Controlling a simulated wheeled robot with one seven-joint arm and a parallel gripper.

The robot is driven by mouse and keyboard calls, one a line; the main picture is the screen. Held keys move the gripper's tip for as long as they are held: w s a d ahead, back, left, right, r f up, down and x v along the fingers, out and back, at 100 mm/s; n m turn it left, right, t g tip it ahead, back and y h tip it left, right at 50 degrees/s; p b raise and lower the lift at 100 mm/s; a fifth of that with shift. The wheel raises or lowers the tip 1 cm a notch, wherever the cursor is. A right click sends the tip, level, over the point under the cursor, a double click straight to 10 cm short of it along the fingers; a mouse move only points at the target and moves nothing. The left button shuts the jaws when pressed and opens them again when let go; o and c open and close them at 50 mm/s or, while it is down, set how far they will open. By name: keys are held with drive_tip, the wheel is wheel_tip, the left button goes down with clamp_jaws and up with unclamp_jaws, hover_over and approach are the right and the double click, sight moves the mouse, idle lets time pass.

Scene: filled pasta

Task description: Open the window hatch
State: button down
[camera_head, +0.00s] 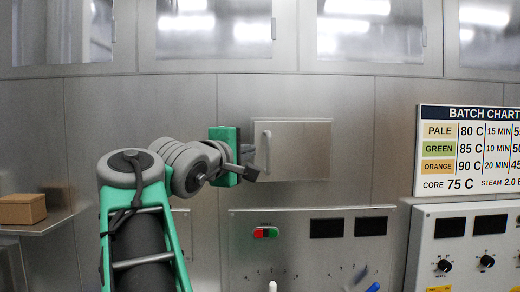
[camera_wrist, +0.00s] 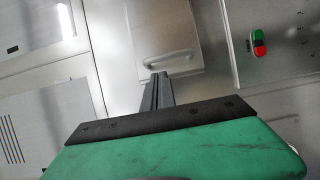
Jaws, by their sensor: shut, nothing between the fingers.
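A square metal hatch door (camera_head: 305,150) is set in the steel wall, with a pale upright bar handle (camera_head: 266,140) near its left edge. It looks closed. No glass shows in it. My gripper (camera_head: 251,173) is at the left edge of the hatch, by the lower end of the handle. In the wrist view my gripper (camera_wrist: 158,78) is shut, its fingers pointing towards the handle (camera_wrist: 168,58) on the hatch (camera_wrist: 150,20). Nothing shows between the fingers. I cannot tell whether the fingertips touch the handle.
Below the hatch is a control panel (camera_head: 310,235) with a red-green switch (camera_head: 265,232), dark displays and knobs. A batch chart (camera_head: 468,150) hangs at right, above another panel (camera_head: 465,245). A brown box (camera_head: 22,209) sits on a shelf at left. Glazed windows (camera_head: 370,30) run above.

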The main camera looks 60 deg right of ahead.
sight(267, 147)
drive_tip(key=d+p, duration=0.1)
drive_tip(key=d, duration=0.3)
drive_tip(key=d+p, duration=0.1)
drive_tip(key=d, duration=0.3)
drive_tip(key=shift+w+d+r+p, duration=0.1)
drive_tip(key=shift+w+d+p, duration=0.1)
drive_tip(key=shift+d+p, duration=0.15)
drive_tip(key=shift+w+d, duration=0.15)
drive_tip(key=shift+d, duration=0.35)
drive_tip(key=shift+s, duration=0.25)
drive_tip(key=shift+s+a+n+t, duration=0.25)
drive_tip(key=shift+a+n+t, duration=0.05)
drive_tip(key=shift+a+t, duration=0.1)
